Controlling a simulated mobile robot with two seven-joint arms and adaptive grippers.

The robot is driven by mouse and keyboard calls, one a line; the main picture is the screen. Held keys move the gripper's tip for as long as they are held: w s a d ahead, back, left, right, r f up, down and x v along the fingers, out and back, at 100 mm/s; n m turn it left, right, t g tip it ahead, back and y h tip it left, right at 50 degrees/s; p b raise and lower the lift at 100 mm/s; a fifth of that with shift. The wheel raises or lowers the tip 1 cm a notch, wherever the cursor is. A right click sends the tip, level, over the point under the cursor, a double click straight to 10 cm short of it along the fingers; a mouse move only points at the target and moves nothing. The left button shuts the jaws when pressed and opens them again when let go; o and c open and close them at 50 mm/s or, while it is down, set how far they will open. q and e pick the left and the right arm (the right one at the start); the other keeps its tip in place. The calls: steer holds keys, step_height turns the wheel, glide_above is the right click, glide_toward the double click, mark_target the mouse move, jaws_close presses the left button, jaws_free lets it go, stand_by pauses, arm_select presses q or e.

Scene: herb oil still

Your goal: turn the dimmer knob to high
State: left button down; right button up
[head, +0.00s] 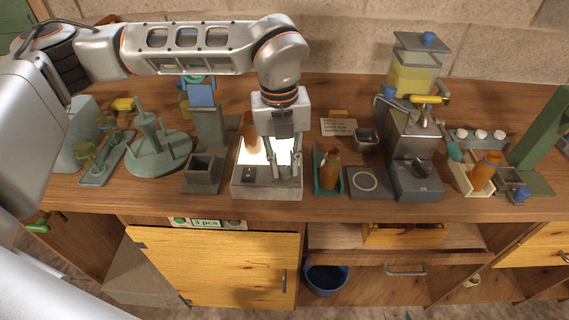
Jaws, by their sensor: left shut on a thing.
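My left gripper (284,168) reaches down from above over a pale box with a brightly lit top (251,157). Its fingers are shut at the front right of the box, where the dimmer knob is. The fingers hide the knob almost wholly, so its setting cannot be read. A small dark switch (248,175) shows on the box's front left. The box (266,190) stands near the counter's front edge. My right gripper is not in view.
An amber bottle (250,132) stands at the lit box's back left, close to my gripper. A grey-green square holder (202,172) is left of the box; a green tray (320,186) with a brown bottle (331,165) is right. A metal still (411,135) stands further right.

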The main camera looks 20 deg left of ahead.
arm_select(q)
steer(key=m, duration=0.6)
steer(key=shift+r, duration=0.1)
steer(key=m+p, duration=0.1)
steer(key=m, duration=0.5)
steer(key=shift+w+g, duration=0.1)
steer(key=shift+g, duration=0.2)
steer(key=shift+m, duration=0.3)
steer(key=c, duration=1.9)
jaws_free()
